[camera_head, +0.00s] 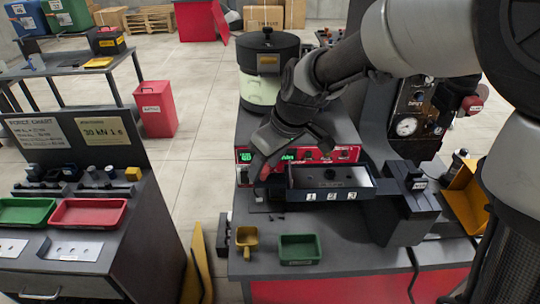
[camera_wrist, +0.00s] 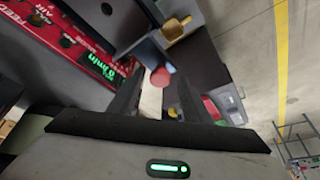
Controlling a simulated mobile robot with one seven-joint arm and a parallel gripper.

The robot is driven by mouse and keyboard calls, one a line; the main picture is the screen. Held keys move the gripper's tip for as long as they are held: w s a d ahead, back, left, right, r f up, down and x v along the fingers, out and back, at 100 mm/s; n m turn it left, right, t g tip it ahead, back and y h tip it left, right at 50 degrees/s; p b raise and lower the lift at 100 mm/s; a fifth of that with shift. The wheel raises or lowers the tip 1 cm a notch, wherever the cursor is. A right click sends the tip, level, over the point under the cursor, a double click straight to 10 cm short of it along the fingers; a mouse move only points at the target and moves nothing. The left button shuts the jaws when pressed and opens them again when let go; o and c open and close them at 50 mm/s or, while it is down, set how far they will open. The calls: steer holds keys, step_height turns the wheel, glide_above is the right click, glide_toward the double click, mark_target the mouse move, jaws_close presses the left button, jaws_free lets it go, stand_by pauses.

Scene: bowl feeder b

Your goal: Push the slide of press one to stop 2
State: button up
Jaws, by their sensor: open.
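The stop rail (camera_head: 335,196) is a dark channel with stops marked 1, 2 and 3, running left to right in front of the feeder's red panel. A red knob (camera_head: 264,172), seemingly on the slide, is at the rail's left end, left of the number 1. My gripper (camera_head: 262,158) is just above and behind the knob, pointing down. In the wrist view the red knob (camera_wrist: 162,77) appears between the open fingers of my gripper (camera_wrist: 155,88). I cannot tell whether a finger touches it. The slide's body is largely hidden.
A red panel (camera_head: 330,154) with green displays stands close behind the rail. A black block (camera_head: 412,205) stands at the rail's right end. A yellow scoop (camera_head: 246,239) and a green tray (camera_head: 300,249) sit on the table in front. A round feeder (camera_head: 268,50) stands behind.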

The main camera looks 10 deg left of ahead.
jaws_close()
steer(key=w+d+b, duration=0.1)
steer(key=w+d, duration=0.1)
steer(key=d, duration=0.5)
steer(key=w+d+b, duration=0.1)
steer(key=d+b, duration=0.1)
steer(key=d, duration=0.6)
steer(key=w+d+b, duration=0.1)
steer(key=w+d, duration=0.1)
steer(key=d, duration=0.6)
steer(key=shift+w+d, duration=0.2)
steer(key=shift+w, duration=0.1)
jaws_free()
steer(key=v, duration=0.7)
steer(key=shift+r, duration=0.35)
